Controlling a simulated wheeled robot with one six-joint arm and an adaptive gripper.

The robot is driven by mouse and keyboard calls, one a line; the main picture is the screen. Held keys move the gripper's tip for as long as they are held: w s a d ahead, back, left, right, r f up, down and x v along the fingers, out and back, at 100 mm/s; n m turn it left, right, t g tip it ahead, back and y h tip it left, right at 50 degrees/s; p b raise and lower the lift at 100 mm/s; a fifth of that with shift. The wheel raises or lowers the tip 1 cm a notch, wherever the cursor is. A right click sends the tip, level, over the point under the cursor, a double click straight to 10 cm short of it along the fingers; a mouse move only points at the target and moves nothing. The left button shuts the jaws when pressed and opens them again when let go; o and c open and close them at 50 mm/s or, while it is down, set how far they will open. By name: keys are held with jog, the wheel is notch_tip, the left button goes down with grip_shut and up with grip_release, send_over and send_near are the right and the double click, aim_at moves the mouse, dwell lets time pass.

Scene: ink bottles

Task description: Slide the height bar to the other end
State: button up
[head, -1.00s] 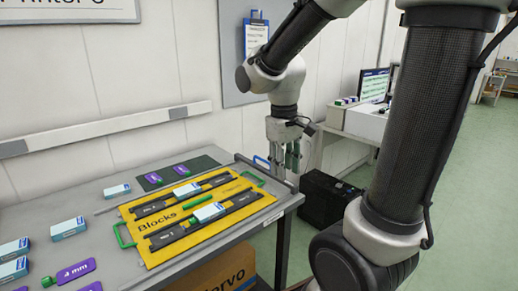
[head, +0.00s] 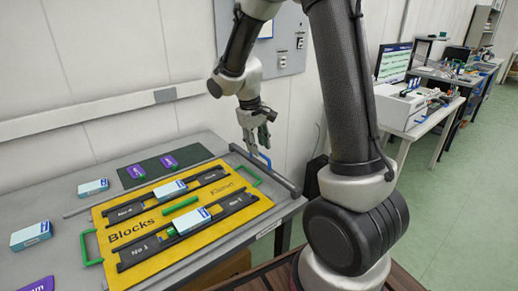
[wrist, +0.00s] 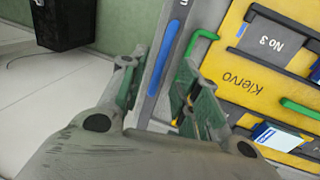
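A grey bar (head: 268,172) lies across the right end of the table, beside the yellow board (head: 205,228). My gripper (head: 258,142) hangs above the handle, fingers pointing down. In the wrist view my gripper (wrist: 158,70) is open, with the handle seen between its two fingers and apart from them. I cannot tell the exact height gap.
The yellow board bears two dark tracks with ink boxes (head: 170,188) and green handles (head: 255,175). A dark mat (head: 160,166) with purple tags lies behind it. Loose boxes (head: 31,235) stand at the left. A wall (head: 100,150) closes the back.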

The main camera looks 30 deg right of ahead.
jog(key=shift+d+f, duration=0.2)
jog(key=shift+f, duration=0.95)
grip_shut()
jog(key=s+a, duration=0.3)
jog(key=a, duration=1.6)
jog(key=s+a, duration=0.4)
jog(key=a, duration=1.5)
jog(key=s+a, duration=0.4)
jog(key=a, duration=1.5)
jog(key=shift+r, duration=0.15)
grip_release()
jog(key=shift+a, duration=0.15)
